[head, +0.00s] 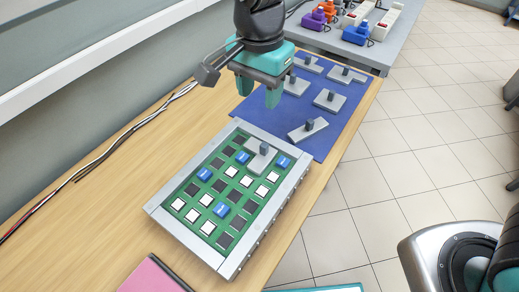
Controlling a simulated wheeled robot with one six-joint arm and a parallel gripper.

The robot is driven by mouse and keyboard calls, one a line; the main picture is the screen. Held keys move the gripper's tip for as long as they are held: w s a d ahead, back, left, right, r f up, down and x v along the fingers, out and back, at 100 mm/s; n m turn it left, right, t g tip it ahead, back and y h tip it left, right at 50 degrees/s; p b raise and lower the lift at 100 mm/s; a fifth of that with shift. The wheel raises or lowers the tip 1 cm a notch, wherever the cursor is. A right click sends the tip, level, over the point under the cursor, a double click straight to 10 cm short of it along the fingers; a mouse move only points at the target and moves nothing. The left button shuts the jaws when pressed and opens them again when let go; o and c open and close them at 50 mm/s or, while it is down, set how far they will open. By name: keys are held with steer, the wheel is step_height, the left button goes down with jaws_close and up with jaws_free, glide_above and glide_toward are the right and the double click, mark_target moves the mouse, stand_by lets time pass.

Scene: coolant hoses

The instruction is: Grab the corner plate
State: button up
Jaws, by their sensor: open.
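Several grey plates with dark upright knobs lie on a blue mat (338,128). They include a long front plate (300,133), a squarish plate (324,104), a plate (298,90) beside my fingers, a right rear plate (340,78) and a rear plate (305,67). Another grey plate (257,163) lies on the green board (196,217). I cannot tell for sure which is the corner plate. My gripper (259,93), with teal fingers, is open and empty above the mat's left part, left of the plate beside it.
The board has black and white squares, several blue blocks (221,210) and a raised grey frame (179,229). Cables (110,150) run along the wall side of the wooden table (110,195). A grey table (372,48) with coloured devices stands behind. Bare wood lies left of the board.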

steer(key=p, duration=0.1)
glide_toward(263, 146)
steer(key=f, duration=0.5)
steer(key=shift+s+a+f, duration=0.1)
steer(key=shift+a, duration=0.3)
steer(key=f, duration=0.2)
steer(key=f+p, duration=0.1)
steer(key=f, duration=0.1)
steer(key=shift+d+f, duration=0.1)
steer(key=shift+d, duration=0.3)
steer(key=shift+f, duration=0.6)
jaws_close()
